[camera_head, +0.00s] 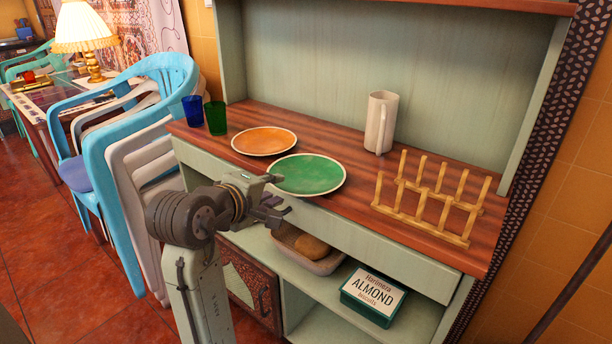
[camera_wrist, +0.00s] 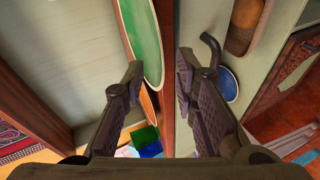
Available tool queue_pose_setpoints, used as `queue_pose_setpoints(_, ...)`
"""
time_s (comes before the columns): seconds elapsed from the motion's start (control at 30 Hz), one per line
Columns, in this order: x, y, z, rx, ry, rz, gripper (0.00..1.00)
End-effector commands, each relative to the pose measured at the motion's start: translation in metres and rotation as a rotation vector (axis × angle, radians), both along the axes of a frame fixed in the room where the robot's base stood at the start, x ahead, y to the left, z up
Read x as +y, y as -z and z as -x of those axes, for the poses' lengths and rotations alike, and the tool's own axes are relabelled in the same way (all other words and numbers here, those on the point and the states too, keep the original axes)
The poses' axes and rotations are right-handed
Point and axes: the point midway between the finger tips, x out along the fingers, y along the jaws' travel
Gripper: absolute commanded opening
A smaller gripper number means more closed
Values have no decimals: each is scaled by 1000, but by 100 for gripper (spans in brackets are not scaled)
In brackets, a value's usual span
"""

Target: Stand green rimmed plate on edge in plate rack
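The green plate (camera_head: 309,174) has a pale rim and lies flat on the wooden counter, its near edge by the counter's front edge. The wooden plate rack (camera_head: 428,205) stands empty at the counter's right end, with two rows of upright pegs. My gripper (camera_head: 277,205) is in front of the counter, just left of and below the plate's near edge. In the wrist view my gripper (camera_wrist: 158,76) is open and empty. The green plate (camera_wrist: 142,32) shows there beyond the left finger, which covers part of it. I cannot tell whether a finger touches it.
An orange plate (camera_head: 264,140) lies behind the green one, close to it. A blue cup (camera_head: 193,110) and a green cup (camera_head: 216,117) stand at left. A biscuit tin (camera_head: 373,296) and a basket (camera_head: 306,253) sit on the shelf below.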

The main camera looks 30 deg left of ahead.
Motion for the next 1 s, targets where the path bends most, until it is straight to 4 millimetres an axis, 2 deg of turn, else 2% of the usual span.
queue_pose_setpoints(0.1,3,7,-14,2,0,2,27)
queue_pose_setpoints(0.2,4,9,-20,1,-1,1,27)
queue_pose_setpoints(0.43,4,10,-21,0,-1,0,27)
queue_pose_setpoints(0.83,4,9,-21,0,-1,0,0)
queue_pose_setpoints(1.0,4,9,-21,0,-1,0,0)
